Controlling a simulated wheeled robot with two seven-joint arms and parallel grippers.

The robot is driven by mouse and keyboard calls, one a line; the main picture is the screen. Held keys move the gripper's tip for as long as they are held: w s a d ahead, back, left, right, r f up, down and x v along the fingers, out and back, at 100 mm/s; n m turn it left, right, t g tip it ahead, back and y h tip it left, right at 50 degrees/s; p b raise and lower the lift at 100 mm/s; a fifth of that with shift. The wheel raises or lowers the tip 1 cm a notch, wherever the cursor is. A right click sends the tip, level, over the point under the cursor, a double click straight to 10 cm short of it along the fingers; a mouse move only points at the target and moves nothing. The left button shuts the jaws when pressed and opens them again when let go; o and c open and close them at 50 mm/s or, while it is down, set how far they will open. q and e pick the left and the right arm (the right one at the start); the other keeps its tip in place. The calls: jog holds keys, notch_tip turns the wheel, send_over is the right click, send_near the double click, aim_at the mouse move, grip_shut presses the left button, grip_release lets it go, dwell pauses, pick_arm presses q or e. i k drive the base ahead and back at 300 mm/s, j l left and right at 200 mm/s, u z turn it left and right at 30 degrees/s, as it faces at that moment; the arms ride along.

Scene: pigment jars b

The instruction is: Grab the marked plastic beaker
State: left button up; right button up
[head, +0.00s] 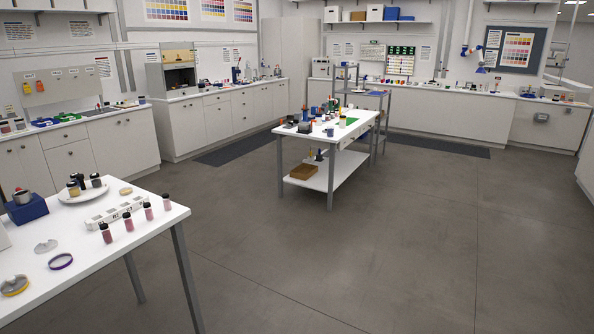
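I cannot make out the marked plastic beaker for certain from here. Small vessels and tools stand on the white island table (352,136) in the middle of the room, too small to tell apart. More small items stand on the far wall counters, also too small to identify. On the near table (110,278) at the left I see jars and dishes, but no clear marked beaker. Neither of my grippers is in view.
The near table holds several dark-capped pink vials (128,222), a white rack (115,212), a blue block (27,209) and a purple ring (61,262). The island has a cardboard-coloured tray (303,172) on its lower shelf. Grey floor (400,250) is clear between the tables and at right.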

aim_at(329, 129)
jog(key=i, duration=1.3)
jog(key=i+j+z, duration=0.1)
jog(key=i, duration=1.2)
jog(key=i+j, duration=0.15)
jog(key=i, duration=1.2)
jog(key=i+z, duration=0.25)
jog(key=i, duration=0.2)
jog(key=i+j+z, duration=0.2)
jog(key=i, duration=0.25)
jog(key=i+l+u, duration=0.1)
jog(key=i+l, duration=0.85)
jog(key=i, duration=0.05)
